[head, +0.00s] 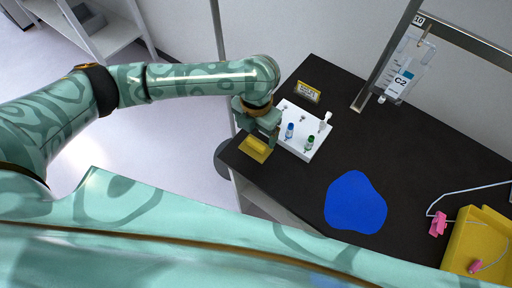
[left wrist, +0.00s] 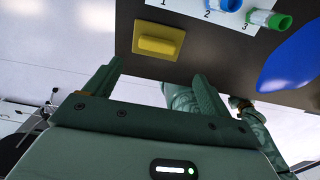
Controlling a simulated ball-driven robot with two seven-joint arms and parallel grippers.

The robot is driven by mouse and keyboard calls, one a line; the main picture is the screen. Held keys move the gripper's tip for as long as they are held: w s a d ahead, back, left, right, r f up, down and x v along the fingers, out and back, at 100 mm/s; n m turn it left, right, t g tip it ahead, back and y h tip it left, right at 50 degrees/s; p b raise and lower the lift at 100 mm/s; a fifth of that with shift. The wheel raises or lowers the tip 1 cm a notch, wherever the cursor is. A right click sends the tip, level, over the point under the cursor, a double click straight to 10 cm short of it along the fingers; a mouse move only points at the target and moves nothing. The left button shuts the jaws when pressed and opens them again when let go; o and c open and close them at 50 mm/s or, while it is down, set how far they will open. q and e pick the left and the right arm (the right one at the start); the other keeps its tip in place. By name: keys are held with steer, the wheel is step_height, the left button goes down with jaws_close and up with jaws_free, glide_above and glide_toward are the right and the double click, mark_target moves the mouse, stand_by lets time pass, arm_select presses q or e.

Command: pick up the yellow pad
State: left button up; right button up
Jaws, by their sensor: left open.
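The yellow pad (head: 256,145) lies on the dark tabletop near its left edge. It has a raised block on a flat base. My left gripper (head: 259,122) is just behind and above it in the head view and partly covers its surroundings. In the left wrist view the pad (left wrist: 156,38) lies beyond the two fingertips, roughly centred between them. The left gripper (left wrist: 159,68) is open with nothing between its fingers. My right gripper does not show in either view.
A white numbered rack (head: 314,133) with blue-capped (head: 290,130) and green-capped (head: 310,142) tubes stands right of the pad. A blue patch (head: 355,202) lies on the table. A clear bag (head: 404,70) hangs at the back. A yellow tray (head: 458,240) and pink clamp (head: 438,223) are at right.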

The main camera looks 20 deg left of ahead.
mark_target(256, 143)
arm_select(q)
step_height(256, 143, down, 3)
steer(key=shift+f, duration=0.1)
steer(key=f+b, duration=0.1)
steer(key=f, duration=0.1)
steer(key=w+f+b, duration=0.1)
steer(key=f, duration=0.2)
steer(key=shift+a, duration=0.15)
steer(key=c, duration=1.1)
